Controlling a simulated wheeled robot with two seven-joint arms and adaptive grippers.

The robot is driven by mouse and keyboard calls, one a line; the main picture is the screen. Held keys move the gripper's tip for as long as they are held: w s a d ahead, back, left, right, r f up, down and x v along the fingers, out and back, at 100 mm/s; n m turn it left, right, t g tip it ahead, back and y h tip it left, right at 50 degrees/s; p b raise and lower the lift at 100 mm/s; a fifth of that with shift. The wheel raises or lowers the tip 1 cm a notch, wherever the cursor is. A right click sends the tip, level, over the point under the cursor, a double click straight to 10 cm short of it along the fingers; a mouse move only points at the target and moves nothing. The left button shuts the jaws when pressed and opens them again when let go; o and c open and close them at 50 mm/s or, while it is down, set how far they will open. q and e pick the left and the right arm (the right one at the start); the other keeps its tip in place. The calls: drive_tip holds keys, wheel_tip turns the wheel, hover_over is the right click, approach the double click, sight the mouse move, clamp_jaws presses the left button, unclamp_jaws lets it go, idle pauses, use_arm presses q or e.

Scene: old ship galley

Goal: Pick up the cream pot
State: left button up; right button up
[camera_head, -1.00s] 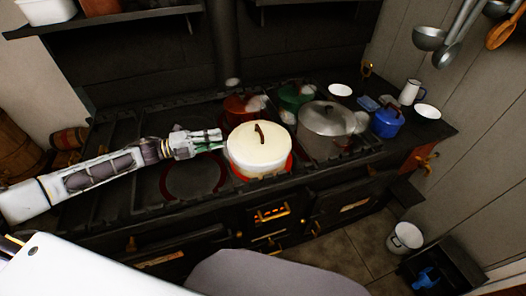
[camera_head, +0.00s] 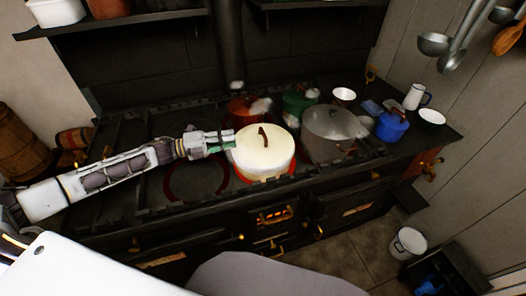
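The cream pot (camera_head: 264,158) with its cream lid and brown handle stands upright on a red-ringed burner of the black stove. My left gripper (camera_head: 228,141) reaches in from the left, with its fingertips at the pot's upper left side. Whether the fingers touch the pot or are around its rim or a side handle I cannot tell. How far the fingers are apart is too small to see. My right gripper is not in view.
A grey lidded pot (camera_head: 328,136) stands close on the right, with a red pot (camera_head: 243,108) and a green pot (camera_head: 299,99) behind. A blue pot (camera_head: 391,126) is further right. An empty red-ringed burner (camera_head: 196,178) lies under my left arm.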

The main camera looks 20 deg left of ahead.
sight(243, 145)
use_arm(q)
drive_tip(key=shift+p+x, duration=0.3)
drive_tip(key=shift+x, duration=1.75)
drive_tip(key=shift+w+d, duration=0.3)
drive_tip(key=shift+d, duration=0.1)
drive_tip(key=shift+w+d, duration=0.1)
drive_tip(key=shift+d, duration=0.05)
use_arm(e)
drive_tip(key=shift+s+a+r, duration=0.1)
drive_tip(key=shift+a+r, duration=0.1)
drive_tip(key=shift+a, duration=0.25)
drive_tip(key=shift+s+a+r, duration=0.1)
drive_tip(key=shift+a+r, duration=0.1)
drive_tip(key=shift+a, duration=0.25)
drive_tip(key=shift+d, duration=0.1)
